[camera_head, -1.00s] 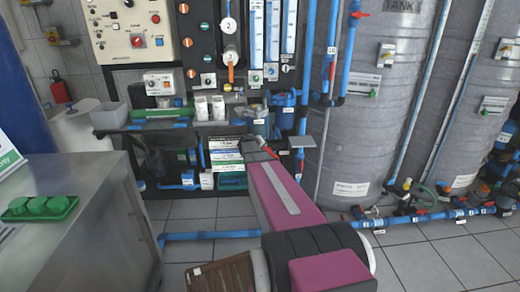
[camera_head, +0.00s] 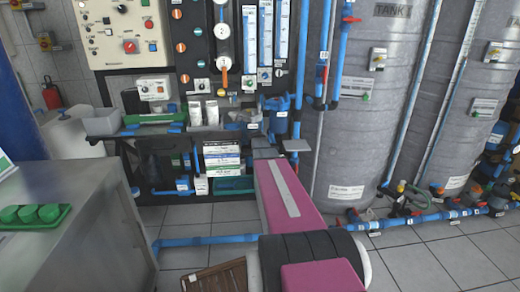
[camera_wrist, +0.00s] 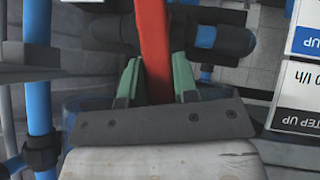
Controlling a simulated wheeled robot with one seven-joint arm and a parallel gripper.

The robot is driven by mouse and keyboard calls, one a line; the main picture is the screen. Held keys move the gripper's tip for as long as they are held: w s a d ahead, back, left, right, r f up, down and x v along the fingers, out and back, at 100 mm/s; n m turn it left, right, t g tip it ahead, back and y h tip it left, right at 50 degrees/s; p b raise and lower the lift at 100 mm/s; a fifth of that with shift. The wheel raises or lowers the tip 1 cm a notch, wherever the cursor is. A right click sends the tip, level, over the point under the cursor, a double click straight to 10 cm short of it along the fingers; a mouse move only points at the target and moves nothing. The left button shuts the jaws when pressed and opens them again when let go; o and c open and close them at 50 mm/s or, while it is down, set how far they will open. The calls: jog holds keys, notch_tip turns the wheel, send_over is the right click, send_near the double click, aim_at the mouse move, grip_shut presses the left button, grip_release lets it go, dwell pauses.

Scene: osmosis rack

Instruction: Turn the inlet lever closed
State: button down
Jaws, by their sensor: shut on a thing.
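A red lever (camera_wrist: 153,45) runs down from the top of the wrist view, in front of a dark pipe fitting. I take it to be the inlet lever. My gripper (camera_wrist: 157,80) has its two green fingers on either side of the lever and is shut on it. The lever's lower end is hidden behind the grey plate of the gripper. In the head view my pink arm reaches toward the lower shelf of the rack, and the gripper and lever cannot be made out there.
Blue pipes (camera_wrist: 38,80) and a dark pipe fitting (camera_wrist: 110,30) crowd the gripper. Labelled boxes (camera_head: 221,155) stand close by. Grey tanks (camera_head: 370,110) stand to the right. A steel counter (camera_head: 75,235) with a green tray (camera_head: 35,216) is at the left.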

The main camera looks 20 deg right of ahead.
jog(key=shift+f, duration=0.1)
jog(key=c, duration=0.9)
grip_release()
jog(key=v, duration=1)
jog(key=shift+s+a+r, duration=0.15)
jog(key=shift+s+r, duration=0.05)
jog(key=shift+r, duration=0.15)
